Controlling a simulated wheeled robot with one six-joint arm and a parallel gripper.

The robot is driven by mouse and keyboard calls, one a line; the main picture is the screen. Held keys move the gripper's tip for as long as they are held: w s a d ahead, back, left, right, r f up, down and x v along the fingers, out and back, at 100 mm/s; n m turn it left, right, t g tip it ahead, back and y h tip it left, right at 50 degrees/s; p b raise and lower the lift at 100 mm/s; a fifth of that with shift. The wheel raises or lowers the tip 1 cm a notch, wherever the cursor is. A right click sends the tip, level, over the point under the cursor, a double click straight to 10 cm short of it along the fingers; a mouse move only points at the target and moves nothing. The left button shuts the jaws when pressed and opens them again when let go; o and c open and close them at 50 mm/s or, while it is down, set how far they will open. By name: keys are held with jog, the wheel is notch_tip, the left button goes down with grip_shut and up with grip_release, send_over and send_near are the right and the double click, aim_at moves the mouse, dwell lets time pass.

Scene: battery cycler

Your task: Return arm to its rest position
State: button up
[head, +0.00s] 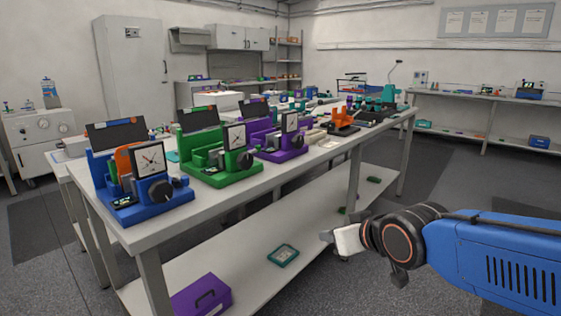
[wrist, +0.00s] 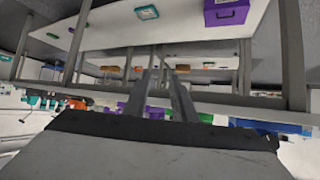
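My blue arm (head: 495,255) reaches in from the right edge of the head view, with dark wrist joints. My gripper (head: 327,238) is beside the front edge of the bench, over the floor and clear of the bench-top things. In the wrist view, my gripper (wrist: 160,75) shows two grey fingers with a narrow gap between them. Nothing is held in that gap. The wrist view looks upside down, with the bench's lower shelf (wrist: 115,30) at the top.
The long bench (head: 225,190) carries blue (head: 145,180), green (head: 215,150) and purple (head: 280,137) cycler units with dials. A purple case (head: 202,296) and a teal-framed tray (head: 283,256) lie on the lower shelf. Floor at the right (head: 440,185) is open.

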jog(key=s+d+f+m+g+h, duration=0.2)
jog(key=s+d+f, duration=0.2)
jog(key=s+d, duration=0.4)
jog(key=s+d+f+m+g+h, duration=0.2)
jog(key=s+d+f+g, duration=0.1)
jog(key=s+d, duration=0.5)
jog(key=shift+s+d+f+g, duration=0.25)
jog(key=shift+s+f, duration=0.55)
jog(key=shift+s, duration=0.45)
